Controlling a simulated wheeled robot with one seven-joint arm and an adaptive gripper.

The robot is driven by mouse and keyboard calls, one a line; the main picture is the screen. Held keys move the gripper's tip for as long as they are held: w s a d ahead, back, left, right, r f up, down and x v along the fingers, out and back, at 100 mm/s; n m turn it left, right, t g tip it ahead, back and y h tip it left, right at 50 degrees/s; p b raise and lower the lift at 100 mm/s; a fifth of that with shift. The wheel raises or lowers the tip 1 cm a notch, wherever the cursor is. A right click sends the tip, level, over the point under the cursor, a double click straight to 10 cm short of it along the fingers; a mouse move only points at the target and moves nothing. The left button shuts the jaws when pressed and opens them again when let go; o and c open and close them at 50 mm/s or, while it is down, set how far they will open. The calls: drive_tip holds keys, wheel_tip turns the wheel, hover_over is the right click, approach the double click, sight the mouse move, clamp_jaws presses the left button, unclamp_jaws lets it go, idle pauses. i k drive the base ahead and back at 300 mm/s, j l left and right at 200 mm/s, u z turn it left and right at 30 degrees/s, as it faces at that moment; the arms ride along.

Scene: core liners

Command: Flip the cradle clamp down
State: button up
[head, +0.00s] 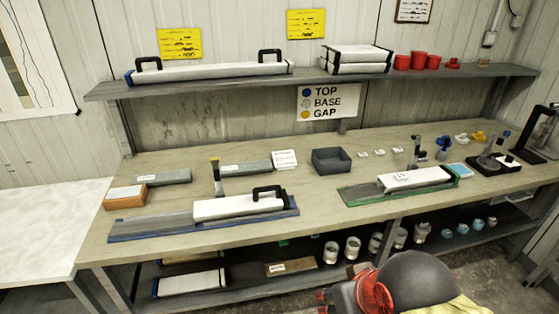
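A blue-edged cradle (140,227) lies on the left half of the bench. A white core liner (238,207) with a black handle rests in it. Behind the liner, a clamp (217,178) with a yellow-tipped lever stands upright. A green-edged cradle (362,194) lies to the right and holds another white liner (415,179) with a label on it. A second dark clamp (417,152) stands upright behind that liner. I cannot tell which clamp the task means. I cannot make out my gripper in this view.
A dark grey tray (332,168) sits between the cradles. A stand with a dark base (492,165) is at the right end. The shelf (215,83) above holds liners and red cups. A dark grey dome (415,277) with a red part blocks the lower front.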

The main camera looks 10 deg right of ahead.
sight(418, 138)
drive_tip(key=i+l+z, duration=0.15)
drive_tip(key=i+z, duration=0.2)
drive_tip(key=i+l+z, duration=0.1)
drive_tip(key=i+z, duration=0.55)
drive_tip(key=k+l, duration=0.05)
drive_tip(key=k, duration=0.05)
